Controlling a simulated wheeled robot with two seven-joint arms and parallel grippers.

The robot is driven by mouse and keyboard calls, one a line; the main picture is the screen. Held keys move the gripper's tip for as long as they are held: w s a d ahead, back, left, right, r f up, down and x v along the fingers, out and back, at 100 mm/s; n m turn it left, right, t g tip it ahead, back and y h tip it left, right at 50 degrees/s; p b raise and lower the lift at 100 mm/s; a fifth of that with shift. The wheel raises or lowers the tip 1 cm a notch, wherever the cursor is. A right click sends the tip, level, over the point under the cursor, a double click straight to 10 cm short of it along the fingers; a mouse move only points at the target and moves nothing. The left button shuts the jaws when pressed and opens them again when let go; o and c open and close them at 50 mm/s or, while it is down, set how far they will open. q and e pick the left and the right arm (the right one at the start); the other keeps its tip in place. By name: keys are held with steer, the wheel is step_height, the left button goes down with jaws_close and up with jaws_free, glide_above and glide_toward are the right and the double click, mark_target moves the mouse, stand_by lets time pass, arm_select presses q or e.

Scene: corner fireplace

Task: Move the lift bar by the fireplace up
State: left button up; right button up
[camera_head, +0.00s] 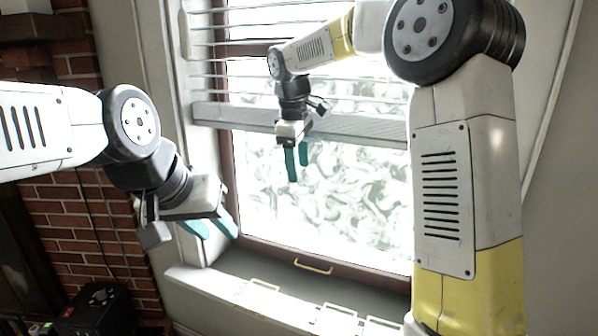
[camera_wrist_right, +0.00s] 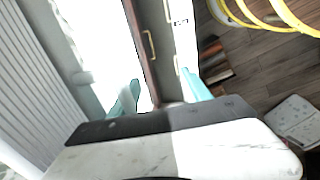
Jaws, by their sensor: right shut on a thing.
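The lift bar (camera_head: 350,129) is the wide grey bottom rail of the white blind, level across the window, with the glass bare below it. Its ridged grey face fills the left of the right wrist view (camera_wrist_right: 38,80). My right gripper (camera_head: 297,164) is at the bar, its teal fingers pointing down past the bar's lower edge. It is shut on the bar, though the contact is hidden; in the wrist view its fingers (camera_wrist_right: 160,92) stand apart. My left gripper (camera_head: 213,227) is open and empty near the window's lower left corner.
A brown sash with a yellow handle (camera_head: 313,266) runs below the glass, above a white sill (camera_head: 225,290). The brick fireplace wall (camera_head: 75,225) is at the left, with a black box (camera_head: 98,308) below. My right arm covers the window's right side.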

steer(key=shift+s+a+r, duration=0.15)
steer(key=shift+s+r, duration=0.1)
steer(key=shift+r, duration=0.25)
steer(key=shift+s+a+r, duration=0.15)
steer(key=shift+s+r, duration=0.05)
steer(key=shift+r, duration=0.25)
